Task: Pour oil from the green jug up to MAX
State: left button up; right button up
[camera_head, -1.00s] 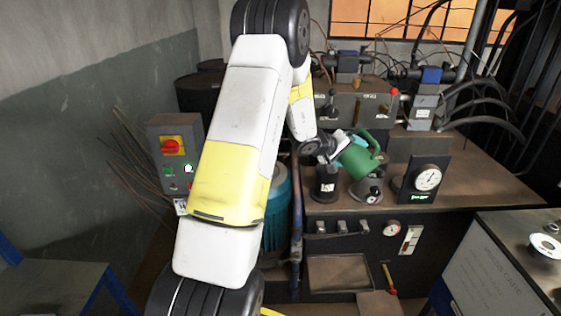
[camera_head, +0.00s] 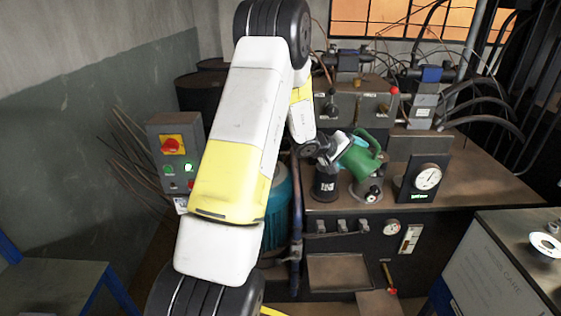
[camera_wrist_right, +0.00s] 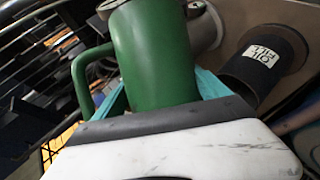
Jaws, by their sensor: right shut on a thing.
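The green jug (camera_head: 362,158) is tilted above the hydraulic unit's top, over a grey metal fitting (camera_head: 368,190). My right gripper (camera_head: 343,146) is shut on the jug's body; teal finger pads show beside it. In the right wrist view the jug (camera_wrist_right: 150,55) fills the middle, its handle to the left. A black cylinder labelled OIL (camera_head: 326,186) stands just left of the fitting and also shows in the right wrist view (camera_wrist_right: 264,62). A small sight gauge (camera_head: 411,239) is on the front panel; its level and any MAX mark are too small to read. No oil stream is visible. My left gripper is not in view.
A dial gauge (camera_head: 427,178) stands right of the jug. Valves and hoses (camera_head: 430,90) crowd the back. A control box (camera_head: 173,150) with a red knob is at the left. The bench top right of the dial is clear.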

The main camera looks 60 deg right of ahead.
jog(key=shift+w+n+g+p, duration=0.2)
jog(key=shift+n+g+p, duration=0.3)
dwell(2.7)
jog(key=shift+w+d+f+g, duration=0.1)
jog(key=shift+w+f+g, duration=0.15)
jog(key=shift+f, duration=0.25)
dwell(0.9)
jog(key=shift+s+r, duration=0.45)
jog(key=shift+r, duration=0.2)
jog(key=shift+s+m+t, duration=0.1)
jog(key=shift+m+t, duration=0.3)
jog(key=shift+t, duration=0.25)
jog(key=shift+r+m+t, duration=0.3)
jog(key=shift+m, duration=0.1)
jog(key=shift+s+r+m+t, duration=0.15)
jog(key=shift+r+m+t, duration=0.15)
jog(key=shift+r, duration=0.2)
jog(key=shift+t, duration=0.3)
jog(key=shift+m, duration=0.3)
